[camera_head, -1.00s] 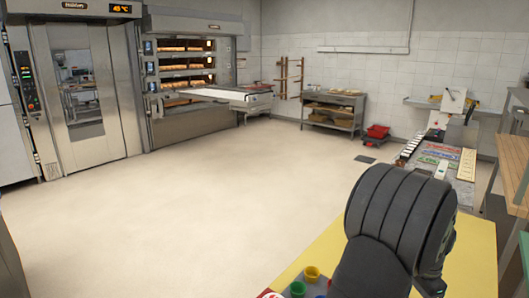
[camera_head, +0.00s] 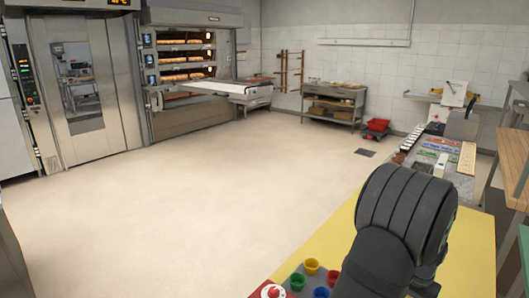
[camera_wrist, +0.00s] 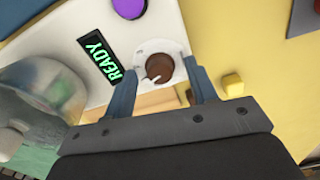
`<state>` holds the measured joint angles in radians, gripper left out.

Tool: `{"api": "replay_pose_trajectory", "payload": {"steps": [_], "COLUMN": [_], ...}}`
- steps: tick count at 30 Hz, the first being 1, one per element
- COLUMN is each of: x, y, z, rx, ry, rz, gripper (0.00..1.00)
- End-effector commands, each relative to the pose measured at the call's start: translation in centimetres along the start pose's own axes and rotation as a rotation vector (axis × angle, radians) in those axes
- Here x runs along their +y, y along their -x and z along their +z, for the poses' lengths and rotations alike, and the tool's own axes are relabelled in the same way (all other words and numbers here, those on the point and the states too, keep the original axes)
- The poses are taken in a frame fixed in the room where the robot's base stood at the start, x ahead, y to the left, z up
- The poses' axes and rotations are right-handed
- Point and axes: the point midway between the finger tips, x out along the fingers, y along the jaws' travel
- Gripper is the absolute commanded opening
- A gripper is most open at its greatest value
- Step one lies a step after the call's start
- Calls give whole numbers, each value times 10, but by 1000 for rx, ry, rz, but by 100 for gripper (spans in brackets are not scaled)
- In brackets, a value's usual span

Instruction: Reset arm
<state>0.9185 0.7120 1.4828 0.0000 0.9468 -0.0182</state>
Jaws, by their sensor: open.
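My gripper (camera_wrist: 160,72) is open in the wrist view, its two blue-grey fingers apart. A brown round knob (camera_wrist: 159,68) on a white dial shows between the fingertips; I cannot tell whether they touch it. The dial sits on a pale panel beside a green lit "READY" display (camera_wrist: 103,58) and a purple button (camera_wrist: 129,7). In the head view my dark arm rises at the lower right over the yellow table (camera_head: 470,255); the gripper itself is hidden there.
A clear rounded container (camera_wrist: 45,95) stands left of the gripper, and a small yellow block (camera_wrist: 232,84) lies to its right. Coloured cups (camera_head: 312,266) sit by my arm. A deck oven (camera_head: 186,70) stands across the room. The open floor (camera_head: 190,210) is clear.

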Motion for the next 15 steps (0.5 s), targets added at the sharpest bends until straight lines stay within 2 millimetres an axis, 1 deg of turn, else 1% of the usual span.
{"api": "replay_pose_trajectory", "payload": {"steps": [4, 6, 15], "x": [0, 0, 0], "y": [0, 17, 76], "z": [0, -1, -1], "rx": [0, 6, 4], "ry": [118, 120, 117], "rz": [0, 0, 0], "gripper": [52, 52, 52]}}
